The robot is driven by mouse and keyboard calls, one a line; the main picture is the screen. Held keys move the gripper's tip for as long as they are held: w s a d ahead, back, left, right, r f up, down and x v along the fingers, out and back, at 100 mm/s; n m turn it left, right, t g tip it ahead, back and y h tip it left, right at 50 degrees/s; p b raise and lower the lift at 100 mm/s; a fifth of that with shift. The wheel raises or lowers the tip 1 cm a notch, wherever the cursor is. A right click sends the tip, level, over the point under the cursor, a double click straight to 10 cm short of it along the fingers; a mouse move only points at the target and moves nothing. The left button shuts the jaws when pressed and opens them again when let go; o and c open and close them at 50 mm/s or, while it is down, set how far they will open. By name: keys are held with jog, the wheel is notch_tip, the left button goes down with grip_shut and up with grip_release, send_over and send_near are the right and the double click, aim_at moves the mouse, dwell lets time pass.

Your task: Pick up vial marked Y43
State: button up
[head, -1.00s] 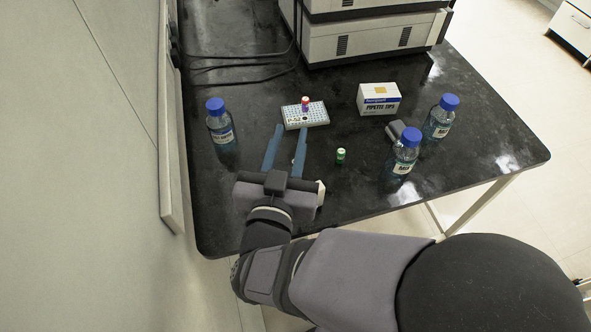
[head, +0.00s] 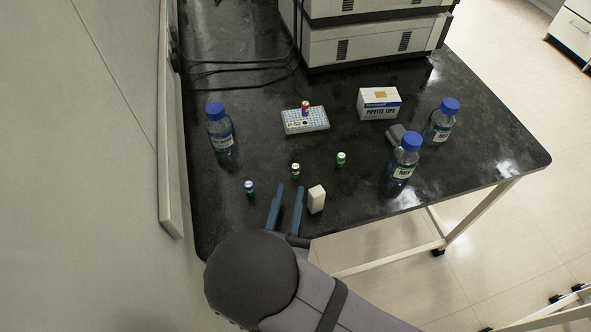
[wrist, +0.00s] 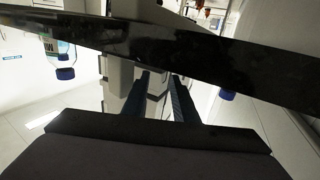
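Several small vials show in the head view, and I cannot read Y43 on any of them. A red vial (head: 305,107) stands upright on the white rack (head: 320,125). A green vial (head: 341,159) stands right of centre, a second green vial (head: 295,170) stands just beyond my fingertips, and a blue-and-green vial (head: 249,187) stands left of them. My gripper (head: 289,188) is at the table's near edge, fingers apart with nothing between them. The wrist view shows the same parted fingers (wrist: 160,75) and no vial that I can make out.
A white block (head: 316,199) stands just right of my fingers. Blue-capped bottles stand at the left (head: 221,132) and right (head: 402,163), with another (head: 440,122) farther right. A pipette tip box (head: 379,103) lies behind. The black table (head: 260,145) is bare between the rack and the vials.

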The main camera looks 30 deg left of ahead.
aim_at(295, 170)
jog(key=shift+f, duration=0.3)
jog(key=shift+p+x, duration=0.8)
jog(key=shift+x, duration=2.9)
jog(key=shift+s+a+f, duration=0.1)
jog(key=shift+a+f, duration=0.05)
jog(key=shift+f, duration=0.05)
grip_shut()
